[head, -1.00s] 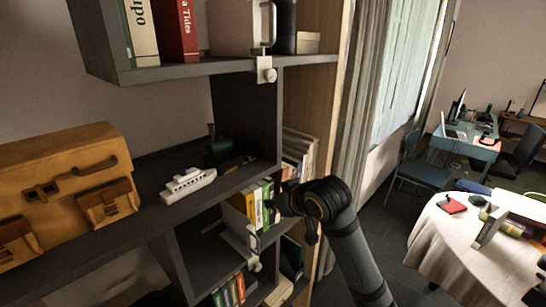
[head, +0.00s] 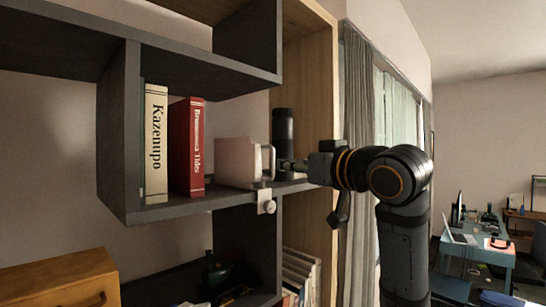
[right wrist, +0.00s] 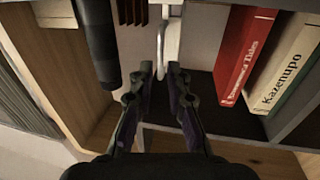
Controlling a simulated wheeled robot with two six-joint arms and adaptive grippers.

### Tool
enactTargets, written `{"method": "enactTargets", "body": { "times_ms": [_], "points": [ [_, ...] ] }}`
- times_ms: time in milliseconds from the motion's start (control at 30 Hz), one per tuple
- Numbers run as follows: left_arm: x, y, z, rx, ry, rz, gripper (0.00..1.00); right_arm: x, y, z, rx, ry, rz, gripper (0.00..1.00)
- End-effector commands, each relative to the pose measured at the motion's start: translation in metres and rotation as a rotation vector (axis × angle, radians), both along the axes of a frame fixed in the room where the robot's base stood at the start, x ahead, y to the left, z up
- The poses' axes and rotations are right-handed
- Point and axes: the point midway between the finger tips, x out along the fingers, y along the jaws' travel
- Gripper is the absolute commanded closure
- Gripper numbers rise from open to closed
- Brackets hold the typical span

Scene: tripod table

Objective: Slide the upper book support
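The upper book support (head: 238,163) is a pale block with an upright handle on its right side. It stands on the upper shelf (head: 160,211), with a small clamp and round knob at the shelf's front edge. My right gripper (head: 287,165) reaches in from the right at handle height. In the right wrist view, the support's white handle (right wrist: 160,45) lies in line with the gap between the fingertips of my right gripper (right wrist: 160,70). The fingers are apart; whether they touch the handle is unclear. My left gripper is not in view.
A red book (head: 187,147) and a cream book (head: 156,145) stand left of the support, with a gap between. A black cylinder (head: 282,133) stands close to the right of the support, beside the wooden side panel (head: 313,100). A shelf board is overhead.

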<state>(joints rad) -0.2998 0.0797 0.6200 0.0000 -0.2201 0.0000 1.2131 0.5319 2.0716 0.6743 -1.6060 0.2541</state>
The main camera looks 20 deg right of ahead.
Motion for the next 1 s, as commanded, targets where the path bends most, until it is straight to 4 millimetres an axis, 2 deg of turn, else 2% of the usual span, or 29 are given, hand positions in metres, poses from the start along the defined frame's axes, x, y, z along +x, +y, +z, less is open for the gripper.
{"method": "enactTargets", "body": {
  "times_ms": [33,100,333,667,800,1000],
  "points": [
    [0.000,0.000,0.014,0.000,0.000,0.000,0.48,0.011,0.003,0.006,0.002,0.004,0.004,0.84],
    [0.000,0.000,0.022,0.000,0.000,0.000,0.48,0.026,0.006,0.006,0.002,0.004,0.004,0.84],
    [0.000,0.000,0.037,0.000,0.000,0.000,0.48,0.058,0.011,0.003,0.000,0.002,0.001,0.84],
    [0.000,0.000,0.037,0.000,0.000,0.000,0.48,0.063,0.012,0.000,-0.001,0.000,-0.001,0.84],
    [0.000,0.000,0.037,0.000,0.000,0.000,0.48,0.063,0.012,0.000,-0.001,0.000,-0.001,1.00],
    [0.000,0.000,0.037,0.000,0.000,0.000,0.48,0.063,0.012,0.000,-0.001,0.000,-0.001,1.00]
  ]
}}
